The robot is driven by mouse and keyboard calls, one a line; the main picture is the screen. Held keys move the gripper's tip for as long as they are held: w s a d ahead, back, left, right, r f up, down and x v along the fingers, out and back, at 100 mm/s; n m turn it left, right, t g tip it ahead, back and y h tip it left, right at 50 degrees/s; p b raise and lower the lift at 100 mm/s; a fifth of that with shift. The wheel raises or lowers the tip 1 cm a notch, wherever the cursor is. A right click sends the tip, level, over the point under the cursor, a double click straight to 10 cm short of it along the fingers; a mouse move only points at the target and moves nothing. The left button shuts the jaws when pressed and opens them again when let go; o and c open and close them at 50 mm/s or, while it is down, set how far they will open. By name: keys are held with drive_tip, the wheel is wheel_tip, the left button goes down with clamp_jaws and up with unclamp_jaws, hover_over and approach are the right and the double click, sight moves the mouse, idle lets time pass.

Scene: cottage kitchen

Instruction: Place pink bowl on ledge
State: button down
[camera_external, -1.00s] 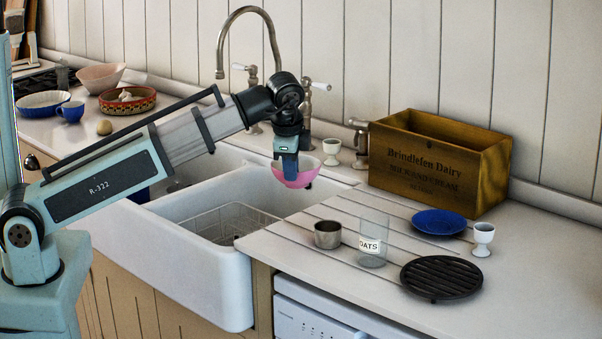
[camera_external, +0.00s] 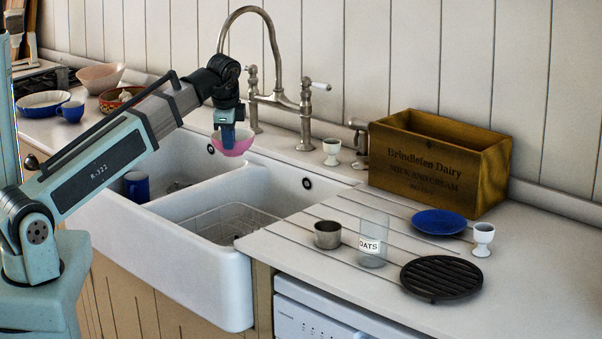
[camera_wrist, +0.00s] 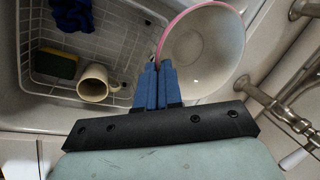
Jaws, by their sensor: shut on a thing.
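The pink bowl (camera_external: 238,146) hangs from my gripper (camera_external: 228,131) above the back of the double sink, in front of the tap, in the external view. My gripper is shut on the bowl's rim. In the wrist view the blue fingers (camera_wrist: 157,82) pinch the rim, and the bowl's pale inside (camera_wrist: 203,55) with its pink edge lies to their right. The bowl looks upright and empty. The ledge (camera_external: 285,143) behind the sink carries the tap and a white egg cup (camera_external: 331,151).
The tall tap (camera_external: 284,98) stands close to the bowl. A wire rack (camera_wrist: 60,88) in the sink holds a cream mug (camera_wrist: 94,84) and a sponge (camera_wrist: 55,64). A wooden crate (camera_external: 440,165) stands farther right.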

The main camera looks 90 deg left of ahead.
drive_tip(key=s+a, duration=1.2)
drive_tip(key=a, duration=0.3)
drive_tip(key=w+a+r, duration=0.2)
drive_tip(key=w+a, duration=0.1)
drive_tip(key=a, duration=1.1)
drive_tip(key=w+a+r, duration=0.2)
drive_tip(key=a+r, duration=0.1)
drive_tip(key=a, duration=1)
drive_tip(key=shift+w+a+f, duration=0.1)
drive_tip(key=shift+f, duration=4.6)
drive_tip(key=shift+f, duration=0.1)
drive_tip(key=c, duration=1.3)
unclamp_jaws()
drive_tip(key=v, duration=1.2)
